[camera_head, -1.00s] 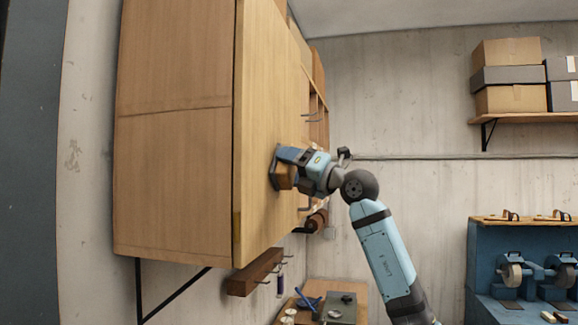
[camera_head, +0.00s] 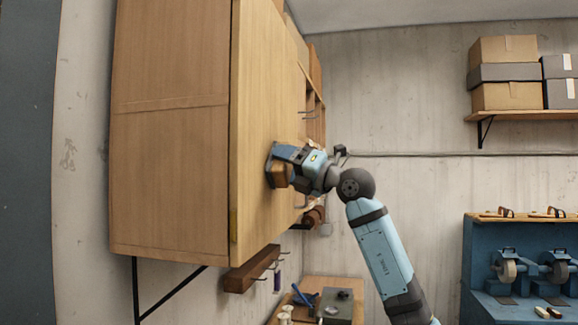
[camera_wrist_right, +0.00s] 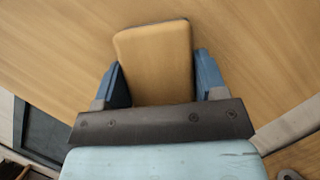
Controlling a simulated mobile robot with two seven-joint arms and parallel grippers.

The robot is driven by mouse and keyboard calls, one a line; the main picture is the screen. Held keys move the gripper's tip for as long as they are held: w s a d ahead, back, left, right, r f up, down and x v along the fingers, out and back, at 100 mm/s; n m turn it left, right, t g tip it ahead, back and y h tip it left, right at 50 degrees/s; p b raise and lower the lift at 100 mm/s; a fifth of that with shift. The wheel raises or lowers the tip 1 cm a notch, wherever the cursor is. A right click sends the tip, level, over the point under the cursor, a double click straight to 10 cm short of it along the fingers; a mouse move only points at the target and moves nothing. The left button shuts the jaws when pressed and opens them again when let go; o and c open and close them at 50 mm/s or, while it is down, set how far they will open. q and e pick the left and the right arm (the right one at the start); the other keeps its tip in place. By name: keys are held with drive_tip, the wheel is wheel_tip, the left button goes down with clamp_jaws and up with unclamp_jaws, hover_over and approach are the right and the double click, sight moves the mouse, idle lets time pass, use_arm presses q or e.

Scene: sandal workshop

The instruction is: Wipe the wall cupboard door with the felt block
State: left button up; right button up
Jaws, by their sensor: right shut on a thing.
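The wall cupboard (camera_head: 170,140) hangs on the wall at left, and its light wood door (camera_head: 262,90) faces right. My right gripper (camera_head: 276,168) is at the door's middle height, shut on the tan felt block (camera_head: 284,177). In the right wrist view the felt block (camera_wrist_right: 158,62) sits between the two blue fingers of the gripper (camera_wrist_right: 160,80), with the door's wood grain (camera_wrist_right: 255,50) filling the background. The block is at the door face; whether it touches cannot be told for sure. My left gripper is not in view.
A dark wooden hook rail (camera_head: 250,270) is on the wall below the cupboard. A bench (camera_head: 335,286) with small tools stands lower centre. A shelf (camera_head: 525,115) with boxes and a blue grinder stand (camera_head: 480,250) are at right. The space between is clear.

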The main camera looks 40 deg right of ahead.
sight(263, 159)
drive_tip(key=shift+s+a+b, duration=0.15)
drive_tip(key=shift+s+a, duration=1.05)
drive_tip(key=shift+a, duration=0.2)
drive_tip(key=shift+s+a+b, duration=0.15)
drive_tip(key=shift+s+a, duration=1)
drive_tip(key=shift+a, duration=0.25)
drive_tip(key=shift+d, duration=0.1)
drive_tip(key=shift+s+d+f+b, duration=0.1)
drive_tip(key=shift+s+d+b, duration=0.25)
drive_tip(key=shift+s+d, duration=0.1)
drive_tip(key=shift+s+d+b, duration=0.35)
drive_tip(key=shift+s+d, duration=0.4)
drive_tip(key=shift+s, duration=0.15)
drive_tip(key=shift+s+d+b, duration=0.3)
drive_tip(key=shift+s+d, duration=0.4)
drive_tip(key=shift+s, duration=0.2)
drive_tip(key=shift+s, duration=0.1)
drive_tip(key=shift+s+d+b, duration=0.55)
drive_tip(key=shift+s+d, duration=0.45)
drive_tip(key=shift+s, duration=0.05)
